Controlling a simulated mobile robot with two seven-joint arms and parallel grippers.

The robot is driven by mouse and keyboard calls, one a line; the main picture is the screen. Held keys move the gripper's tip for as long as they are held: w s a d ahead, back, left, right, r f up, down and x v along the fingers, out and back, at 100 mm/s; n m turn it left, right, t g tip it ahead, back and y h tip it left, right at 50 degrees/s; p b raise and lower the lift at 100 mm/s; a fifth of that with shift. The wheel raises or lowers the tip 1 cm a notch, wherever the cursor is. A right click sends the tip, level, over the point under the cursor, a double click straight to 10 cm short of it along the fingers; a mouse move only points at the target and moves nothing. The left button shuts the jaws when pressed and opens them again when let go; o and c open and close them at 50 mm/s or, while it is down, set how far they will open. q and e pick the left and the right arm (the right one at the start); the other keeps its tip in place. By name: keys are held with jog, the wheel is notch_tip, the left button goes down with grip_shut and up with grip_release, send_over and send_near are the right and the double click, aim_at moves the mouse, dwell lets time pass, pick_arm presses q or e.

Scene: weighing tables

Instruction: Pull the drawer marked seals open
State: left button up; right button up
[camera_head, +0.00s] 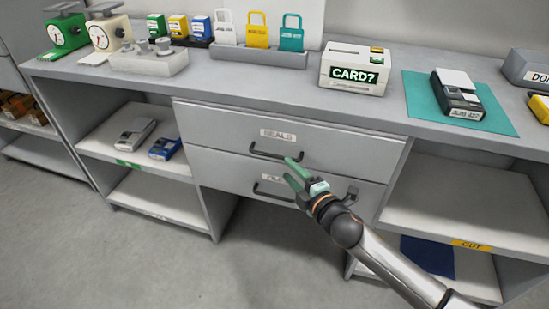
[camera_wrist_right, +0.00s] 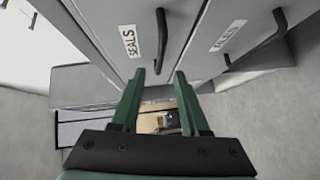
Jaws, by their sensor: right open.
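The seals drawer (camera_head: 220,126) is the upper drawer under the counter and looks shut. Its label reads SEALS, and a dark bar handle (camera_head: 272,156) sits below the label. In the right wrist view the handle (camera_wrist_right: 162,42) and the seals label (camera_wrist_right: 129,40) show beyond the fingertips. My right gripper (camera_head: 290,170), with green fingers, is open and empty, close to the right end of the handle. I cannot tell whether a finger touches it. In the right wrist view both fingers (camera_wrist_right: 159,73) are apart. My left gripper is not in view.
A second drawer (camera_head: 225,172) with its own handle lies directly below, its label partly covered by my gripper. Open shelves flank the drawers. The counter holds scales, padlocks, a CARD? box (camera_head: 352,70) and a device on a teal mat (camera_head: 420,98). The floor in front is clear.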

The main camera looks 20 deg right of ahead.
aim_at(277, 158)
jog(key=b+x, duration=0.1)
jog(key=x, duration=0.5)
jog(key=shift+w, duration=0.4)
jog(key=shift+w+a+f, duration=0.1)
jog(key=shift+w+a, duration=0.1)
jog(key=shift+w, duration=0.5)
grip_shut()
dwell(0.5)
